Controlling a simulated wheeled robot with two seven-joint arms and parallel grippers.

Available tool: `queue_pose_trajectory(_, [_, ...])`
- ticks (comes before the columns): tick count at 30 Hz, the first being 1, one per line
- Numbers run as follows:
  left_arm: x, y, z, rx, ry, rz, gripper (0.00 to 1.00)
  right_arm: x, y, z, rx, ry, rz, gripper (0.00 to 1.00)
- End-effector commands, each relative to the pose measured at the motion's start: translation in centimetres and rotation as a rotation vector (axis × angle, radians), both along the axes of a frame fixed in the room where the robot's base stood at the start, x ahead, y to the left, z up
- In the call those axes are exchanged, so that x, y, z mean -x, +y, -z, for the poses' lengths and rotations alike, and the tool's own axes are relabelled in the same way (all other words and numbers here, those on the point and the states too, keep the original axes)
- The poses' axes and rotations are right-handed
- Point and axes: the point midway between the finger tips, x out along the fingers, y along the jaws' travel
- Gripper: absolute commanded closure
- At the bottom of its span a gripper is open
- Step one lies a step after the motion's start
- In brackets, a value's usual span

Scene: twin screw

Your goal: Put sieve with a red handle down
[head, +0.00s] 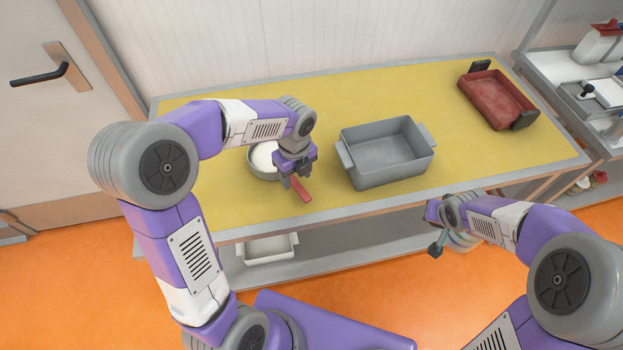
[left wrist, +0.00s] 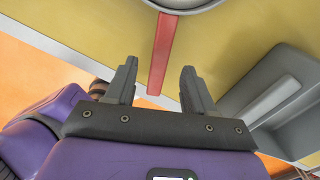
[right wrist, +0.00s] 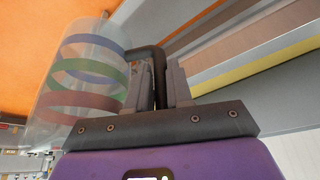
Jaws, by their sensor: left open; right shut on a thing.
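The sieve (head: 263,158), a round pale bowl with a grey rim, rests on the yellow table top. Its red handle (head: 301,190) points towards the table's front edge. My left gripper (head: 289,183) is over the handle and partly hides the bowl. In the left wrist view the red handle (left wrist: 162,48) runs between the open fingers with clear gaps on both sides, and part of the rim shows at the top. My right gripper (right wrist: 160,80) is shut on the dark handle of a clear jug (right wrist: 82,85) with blue, green and red bands, in front of the table.
A grey pan (head: 385,178) stands just right of the sieve on the yellow table (head: 225,205). A red pan (head: 495,100) with dark handles is at the back right. A white tray (head: 267,250) is on the lower shelf. The table's left part is clear.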

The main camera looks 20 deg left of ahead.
Motion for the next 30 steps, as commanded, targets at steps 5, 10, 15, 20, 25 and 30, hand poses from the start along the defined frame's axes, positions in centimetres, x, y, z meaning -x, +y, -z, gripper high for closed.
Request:
queue_pose_trajectory(5, [0.0, -0.1, -4.1, 0.000, -0.002, 0.001, 0.46, 0.0, 0.0, -1.2, 0.000, -0.001, 0.000, 1.00])
queue_pose_trajectory(10, [0.1, -0.2, -6.3, 0.000, 0.000, 0.001, 0.46, 0.0, 0.0, -1.7, 0.000, -0.001, 0.000, 1.00])
queue_pose_trajectory(15, [0.2, -0.2, -7.1, -0.001, 0.001, 0.001, 0.46, 0.0, 0.0, -1.8, 0.000, -0.001, 0.000, 1.00])
queue_pose_trajectory(20, [0.2, -0.2, -7.1, 0.000, 0.002, 0.001, 0.46, 0.0, 0.0, -1.8, 0.000, -0.001, 0.000, 1.00])
queue_pose_trajectory(25, [0.2, -0.2, -7.1, 0.000, 0.001, 0.001, 0.46, 0.0, 0.0, -1.8, 0.000, -0.001, 0.000, 1.00])
queue_pose_trajectory(30, [0.2, -0.2, -7.1, 0.000, 0.001, 0.001, 0.46, 0.0, 0.0, -1.8, 0.000, -0.001, 0.000, 1.00])
